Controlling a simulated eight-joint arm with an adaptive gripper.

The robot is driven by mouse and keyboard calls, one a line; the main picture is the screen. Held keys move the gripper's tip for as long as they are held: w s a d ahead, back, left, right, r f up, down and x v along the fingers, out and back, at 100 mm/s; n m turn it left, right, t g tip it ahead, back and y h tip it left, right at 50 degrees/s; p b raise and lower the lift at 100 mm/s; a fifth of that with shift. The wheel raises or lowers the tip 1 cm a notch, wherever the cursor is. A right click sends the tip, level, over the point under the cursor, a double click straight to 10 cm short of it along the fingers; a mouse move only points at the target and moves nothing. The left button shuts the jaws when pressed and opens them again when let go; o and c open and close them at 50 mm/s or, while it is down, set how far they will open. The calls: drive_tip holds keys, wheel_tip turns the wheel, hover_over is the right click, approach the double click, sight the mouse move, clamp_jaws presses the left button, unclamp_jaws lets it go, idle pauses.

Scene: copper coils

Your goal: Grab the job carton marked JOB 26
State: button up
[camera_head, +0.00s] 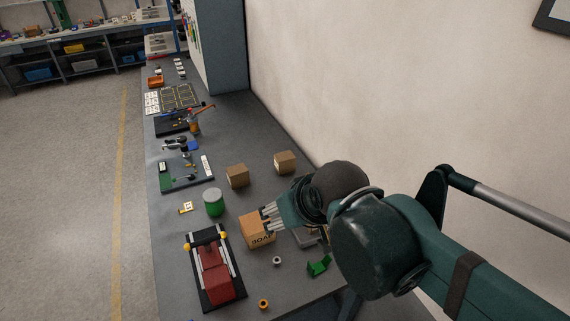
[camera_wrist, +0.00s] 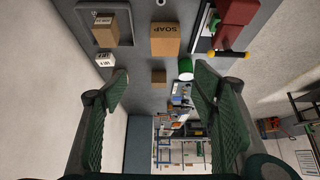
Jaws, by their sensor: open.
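No carton shows a readable JOB 26. A small plain carton (camera_head: 237,175) and another small carton (camera_head: 285,162) stand farther along the bench. A small carton with a white printed face (camera_wrist: 105,60) is in the wrist view. My gripper (camera_head: 268,218) is open and empty above the bench.
A green bracket (camera_head: 319,265) and small rings lie near the front. The wall runs along the right. Tools and boards fill the bench's far left.

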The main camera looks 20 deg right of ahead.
drive_tip(key=shift+w+r, duration=0.1)
drive_tip(key=w+d+r+m+g+h, duration=0.1)
drive_tip(key=w+d+r+m, duration=0.1)
drive_tip(key=w, duration=0.5)
drive_tip(key=w+d+r+m+g, duration=0.1)
drive_tip(key=w+d+r+m, duration=0.1)
drive_tip(key=w, duration=0.5)
drive_tip(key=m+g+h+b, duration=0.1)
drive_tip(key=m+g+h, duration=0.2)
drive_tip(key=m, duration=0.7)
hover_over(282, 156)
drive_tip(key=s+a, duration=0.7)
drive_tip(key=s, duration=0.3)
wheel_tip(282, 156, down, 14)
drive_tip(key=w+d+f+m, duration=0.1)
drive_tip(key=w+f, duration=0.2)
drive_tip(key=f, duration=0.2)
drive_tip(key=w+d+f+m+g, duration=0.1)
drive_tip(key=w+d+f, duration=0.1)
drive_tip(key=f, duration=0.3)
drive_tip(key=w+d+f+m+g, duration=0.1)
drive_tip(key=w+d+f+m, duration=0.1)
drive_tip(key=w+f, duration=0.2)
drive_tip(key=shift+w+f, duration=0.25)
drive_tip(key=shift+f, duration=0.15)
drive_tip(key=shift+w+d+f, duration=0.15)
drive_tip(key=shift+f, duration=0.3)
